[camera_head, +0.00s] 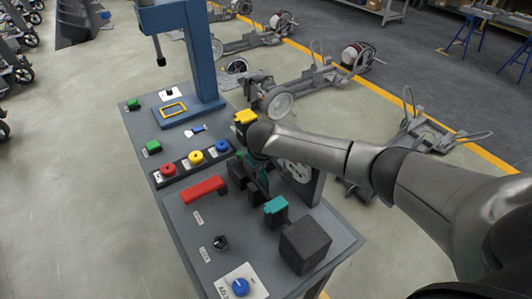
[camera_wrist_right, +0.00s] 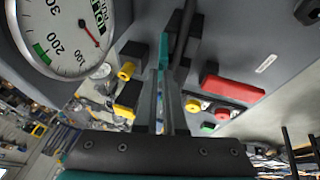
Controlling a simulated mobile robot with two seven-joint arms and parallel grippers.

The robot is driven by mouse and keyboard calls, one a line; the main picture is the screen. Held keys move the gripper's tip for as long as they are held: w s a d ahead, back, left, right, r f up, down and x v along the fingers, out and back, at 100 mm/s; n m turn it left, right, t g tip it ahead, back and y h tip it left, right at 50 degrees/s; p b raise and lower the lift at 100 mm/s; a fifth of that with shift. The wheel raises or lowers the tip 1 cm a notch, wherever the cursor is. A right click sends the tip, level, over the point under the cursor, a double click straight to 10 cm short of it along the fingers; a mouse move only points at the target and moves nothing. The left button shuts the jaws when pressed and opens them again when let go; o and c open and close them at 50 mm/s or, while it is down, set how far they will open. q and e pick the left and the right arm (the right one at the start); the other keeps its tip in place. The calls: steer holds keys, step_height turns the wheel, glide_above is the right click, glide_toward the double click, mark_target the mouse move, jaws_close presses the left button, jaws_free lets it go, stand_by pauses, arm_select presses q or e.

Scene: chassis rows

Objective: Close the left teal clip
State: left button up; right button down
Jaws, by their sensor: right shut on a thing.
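The left teal clip (camera_head: 241,154) shows only in part on the grey console, beside my right gripper (camera_head: 258,180). In the wrist view a narrow teal piece (camera_wrist_right: 163,52) stands between the tips of my right gripper (camera_wrist_right: 163,85), whose fingers are close together on it. The fingers hide much of it, and I cannot tell how far the clip is closed. A second teal clip (camera_head: 275,206) sits nearer the front, next to a black block (camera_head: 304,245). My left gripper is not in view.
A red handle (camera_head: 203,189), red, yellow and blue buttons (camera_head: 195,157) and a blue knob (camera_head: 240,287) are on the console. A yellow clip (camera_head: 245,116) is at its far right edge. A gauge (camera_wrist_right: 70,35) is close to my wrist. A blue post (camera_head: 203,60) stands behind.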

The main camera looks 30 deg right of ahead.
steer(key=shift+s+a+f+h+p, duration=0.1)
steer(key=shift+a+f+h+p, duration=0.1)
steer(key=shift+a+h, duration=0.35)
steer(key=shift+s+a+f+h+p, duration=0.1)
steer(key=shift+a+f+h+p, duration=0.1)
steer(key=shift+a+h, duration=0.3)
steer(key=shift+a+f+n+t+h+b, duration=0.4)
steer(key=shift+a+h, duration=0.2)
steer(key=shift+h, duration=0.25)
steer(key=shift+s+a+f+n+t+h+b, duration=0.1)
steer(key=shift+a+f+n+t+h+b, duration=0.5)
steer(key=shift+f+h+b, duration=1.7)
steer(key=shift+s+a+n+t+h+b, duration=0.1)
steer(key=shift+a+n+t+h+b, duration=0.7)
steer(key=shift+b, duration=3.15)
steer(key=shift+s+a+f+n+t+h+b, duration=0.15)
steer(key=shift+a+f+t+h+b, duration=0.3)
steer(key=shift+f+h+b, duration=1.9)
step_height(320, 180, up, 2)
steer(key=shift+r+y+b, duration=0.2)
steer(key=shift+y+b, duration=0.25)
steer(key=shift+b, duration=0.35)
